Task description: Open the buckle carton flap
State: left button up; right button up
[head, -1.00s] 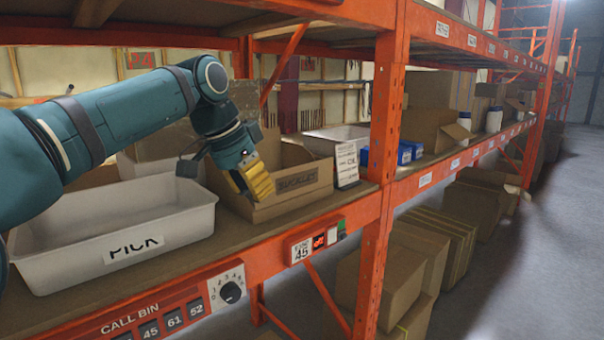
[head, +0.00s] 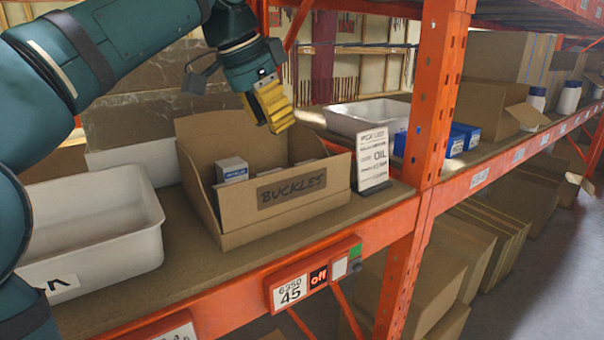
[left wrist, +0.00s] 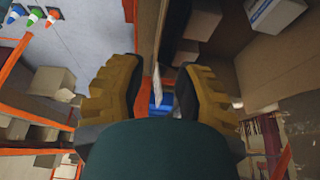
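The buckle carton (head: 228,226) stands on the shelf in the middle of the head view, its front panel marked BUCKLES. Its top is open, with a tall brown panel standing at the back left. My left gripper (head: 277,122) hangs above the carton's far right side, apart from the front panel. In the left wrist view its yellow fingers are spread (left wrist: 158,88), with a brown cardboard edge running between them in the picture; contact cannot be told. My right gripper is not in view.
A white bin (head: 95,218) stands left of the carton. An orange rack post (head: 437,95) rises close on the right. An orange shelf edge (head: 230,297) runs in front.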

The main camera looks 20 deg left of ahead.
pick_arm(q)
jog(key=b, duration=0.3)
send_over(297, 207)
notch_tip(297, 207, down, 12)
jog(key=shift+w+r, duration=0.1)
jog(key=shift+r, duration=0.05)
grip_shut()
